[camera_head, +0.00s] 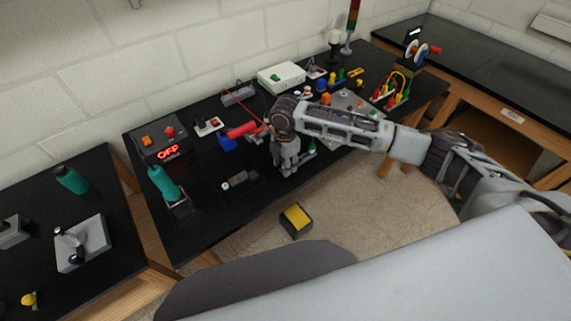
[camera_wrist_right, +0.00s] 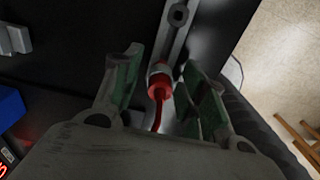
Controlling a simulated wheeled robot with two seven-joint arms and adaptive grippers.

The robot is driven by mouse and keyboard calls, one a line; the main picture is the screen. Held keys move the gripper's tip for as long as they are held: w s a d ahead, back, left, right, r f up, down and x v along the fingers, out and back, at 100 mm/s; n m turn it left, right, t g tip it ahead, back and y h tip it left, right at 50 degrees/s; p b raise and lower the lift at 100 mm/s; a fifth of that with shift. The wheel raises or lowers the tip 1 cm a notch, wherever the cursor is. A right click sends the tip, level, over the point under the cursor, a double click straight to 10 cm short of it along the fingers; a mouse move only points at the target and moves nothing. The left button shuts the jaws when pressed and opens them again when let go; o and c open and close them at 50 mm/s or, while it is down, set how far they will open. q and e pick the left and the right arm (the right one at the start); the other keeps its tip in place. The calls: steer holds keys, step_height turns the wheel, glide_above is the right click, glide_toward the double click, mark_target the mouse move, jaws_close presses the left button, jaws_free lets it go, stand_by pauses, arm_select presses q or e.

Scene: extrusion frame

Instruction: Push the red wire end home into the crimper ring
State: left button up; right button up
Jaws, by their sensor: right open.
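In the right wrist view the red wire end (camera_wrist_right: 158,90) points away from me, toward a pale ring (camera_wrist_right: 159,69) beside a grey metal bar. The red end meets or overlaps the ring; how deep it sits I cannot tell. My right gripper (camera_wrist_right: 160,60) is open, its green-padded fingers on either side of the red end and ring with gaps between. In the head view my right gripper (camera_head: 288,170) points down over the front part of the black bench, and the wire end and ring are hidden there. My left gripper is not in view.
A small grey device (camera_head: 239,181) lies near the bench's front edge. A yellow-topped box (camera_head: 296,219) is on the floor.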

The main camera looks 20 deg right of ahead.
jaws_close()
steer(key=shift+r+p, duration=1.55)
steer(key=shift+p, duration=0.05)
steer(key=shift+r, duration=1.5)
stand_by(0.4)
